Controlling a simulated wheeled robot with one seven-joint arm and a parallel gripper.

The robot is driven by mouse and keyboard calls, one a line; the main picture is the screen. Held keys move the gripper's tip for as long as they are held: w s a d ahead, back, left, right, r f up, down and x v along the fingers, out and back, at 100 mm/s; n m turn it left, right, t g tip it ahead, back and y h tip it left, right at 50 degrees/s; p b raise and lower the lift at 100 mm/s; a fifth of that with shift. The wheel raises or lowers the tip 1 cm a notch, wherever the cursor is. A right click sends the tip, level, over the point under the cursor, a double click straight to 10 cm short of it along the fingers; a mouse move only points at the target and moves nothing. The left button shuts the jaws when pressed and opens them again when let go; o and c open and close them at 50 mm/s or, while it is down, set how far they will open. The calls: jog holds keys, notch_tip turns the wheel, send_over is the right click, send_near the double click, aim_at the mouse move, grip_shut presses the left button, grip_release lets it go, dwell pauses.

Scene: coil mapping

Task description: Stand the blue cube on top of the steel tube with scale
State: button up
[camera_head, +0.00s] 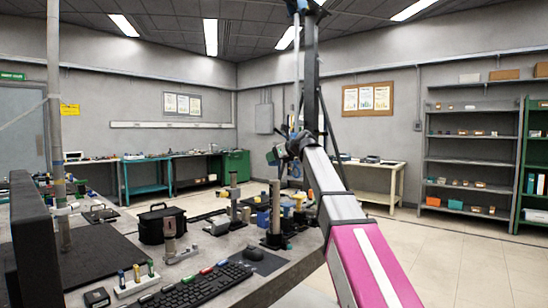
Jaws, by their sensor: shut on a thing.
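My arm rises from the lower right, with a pink and white link, to a dark joint near the middle, and dark parts run up to the top edge. I cannot make out my gripper or its fingertips. A grey upright steel tube (275,206) stands on a dark round base on the bench, left of my arm. I cannot read a scale on it. Small blue items (263,218) are beside it, partly hidden. I cannot tell whether one is the blue cube.
The grey bench (213,246) holds a black case (160,224), a keyboard (197,288), a shorter upright tube (234,192) and several small items. A tall pole (55,120) stands at the left. Shelves (470,158) line the right wall. The floor at right is clear.

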jog(key=shift+f, duration=2.7)
jog(key=shift+f, duration=0.4)
jog(key=o, duration=1)
